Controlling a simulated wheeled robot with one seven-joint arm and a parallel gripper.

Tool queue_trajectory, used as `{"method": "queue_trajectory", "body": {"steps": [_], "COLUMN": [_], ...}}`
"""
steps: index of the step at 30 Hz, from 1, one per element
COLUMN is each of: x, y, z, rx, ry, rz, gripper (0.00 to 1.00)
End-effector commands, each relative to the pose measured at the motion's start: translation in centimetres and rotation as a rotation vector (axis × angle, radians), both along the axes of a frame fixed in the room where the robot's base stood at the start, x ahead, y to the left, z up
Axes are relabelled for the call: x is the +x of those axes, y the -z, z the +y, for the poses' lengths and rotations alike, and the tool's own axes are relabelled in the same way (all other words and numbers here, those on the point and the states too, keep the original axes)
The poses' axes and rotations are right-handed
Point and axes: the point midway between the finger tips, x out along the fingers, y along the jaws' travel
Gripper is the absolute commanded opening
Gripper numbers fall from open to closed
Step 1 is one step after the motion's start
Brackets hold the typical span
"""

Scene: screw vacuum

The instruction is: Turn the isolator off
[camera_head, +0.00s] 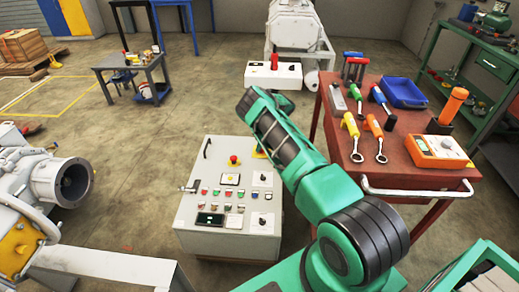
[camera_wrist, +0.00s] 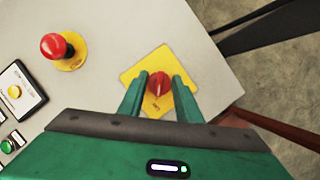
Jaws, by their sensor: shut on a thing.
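The isolator is a red rotary knob (camera_wrist: 158,86) on a yellow plate (camera_wrist: 141,67), set on the grey control panel (camera_wrist: 110,15). In the wrist view my gripper (camera_wrist: 157,84) has its two green fingers on either side of the knob, shut on it. A pale mark runs along the knob's top, and some lettering shows on the plate below it. In the head view the panel (camera_head: 190,241) stands low in the middle.
A red emergency stop button (camera_wrist: 57,46) on a yellow disc sits left of the knob. Several buttons and small displays cover the panel. A red tool table (camera_head: 345,150) stands close right of my arm. A large machine (camera_head: 40,190) is at left. Open floor lies behind the panel.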

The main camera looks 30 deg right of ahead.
Motion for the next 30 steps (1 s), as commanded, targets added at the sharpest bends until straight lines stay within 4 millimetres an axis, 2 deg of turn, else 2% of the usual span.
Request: {"method": "queue_trajectory", "body": {"steps": [4,5,6,18,23,30], "x": [-0.1,-0.1,-0.1,-0.3,-1.0,-2.6], "y": [0.1,0.1,0.1,-0.5,-2.6,-6.7], "z": [0.0,0.0,-0.1,-0.1,-0.3,-0.7], "rx": [0.0,-0.001,-0.001,-0.001,-0.003,-0.004], "ry": [0.0,0.001,0.001,0.001,0.003,0.002], "rz": [0.002,0.002,0.002,0.002,0.001,0.002], "gripper": [0.09,0.38,0.48,0.48,0.48,0.48]}}
